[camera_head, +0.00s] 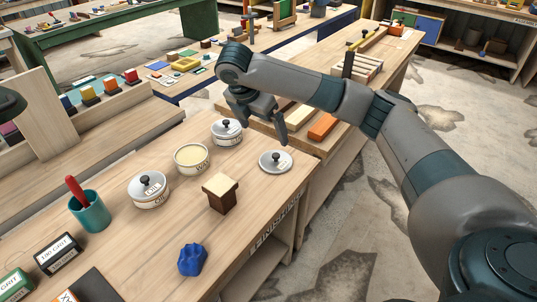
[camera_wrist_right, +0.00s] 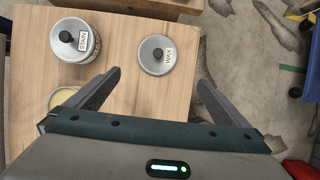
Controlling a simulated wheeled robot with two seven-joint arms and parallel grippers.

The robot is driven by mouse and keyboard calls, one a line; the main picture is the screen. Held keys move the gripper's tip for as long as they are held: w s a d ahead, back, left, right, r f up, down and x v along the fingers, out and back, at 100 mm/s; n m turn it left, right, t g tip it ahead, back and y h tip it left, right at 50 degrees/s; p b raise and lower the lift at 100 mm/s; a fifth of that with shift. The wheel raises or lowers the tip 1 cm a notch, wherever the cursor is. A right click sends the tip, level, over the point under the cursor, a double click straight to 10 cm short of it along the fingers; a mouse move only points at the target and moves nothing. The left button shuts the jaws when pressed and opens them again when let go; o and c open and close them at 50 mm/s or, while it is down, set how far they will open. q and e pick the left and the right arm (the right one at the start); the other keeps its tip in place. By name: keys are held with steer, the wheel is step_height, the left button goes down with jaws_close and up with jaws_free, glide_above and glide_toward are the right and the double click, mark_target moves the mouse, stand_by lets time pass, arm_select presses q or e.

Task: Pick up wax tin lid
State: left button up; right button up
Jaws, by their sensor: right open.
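The wax tin lid (camera_head: 276,161) is a flat silver-grey disc with a black knob, lying on the finishing bench near its far right edge. In the right wrist view the lid (camera_wrist_right: 156,56), labelled WAX, lies ahead of and between the fingertips. My right gripper (camera_head: 262,124) is open and empty, above the bench by the lid; its fingers also show in the wrist view (camera_wrist_right: 160,78). The open wax tin (camera_head: 192,158) with pale yellow wax stands left of the lid. My left gripper is out of view.
A lidded stain tin (camera_head: 227,132) stands close to the gripper's left. Another lidded tin (camera_head: 149,188), a brown block with a pale top (camera_head: 221,193), a blue lump (camera_head: 192,260) and a teal cup (camera_head: 90,211) stand on the bench. The bench's right edge is near the lid.

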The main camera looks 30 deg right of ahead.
glide_toward(275, 157)
steer(key=p+x, duration=0.1)
steer(key=x, duration=0.3)
steer(key=shift+f+p, duration=0.2)
steer(key=shift+p, duration=0.15)
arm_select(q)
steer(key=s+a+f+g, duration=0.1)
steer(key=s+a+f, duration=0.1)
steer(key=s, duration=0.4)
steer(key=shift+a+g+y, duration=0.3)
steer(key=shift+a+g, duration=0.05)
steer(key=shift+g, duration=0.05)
arm_select(e)
steer(key=shift+w+f, duration=0.1)
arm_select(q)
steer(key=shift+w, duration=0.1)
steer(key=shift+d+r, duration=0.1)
arm_select(e)
steer(key=shift+d, duration=0.1)
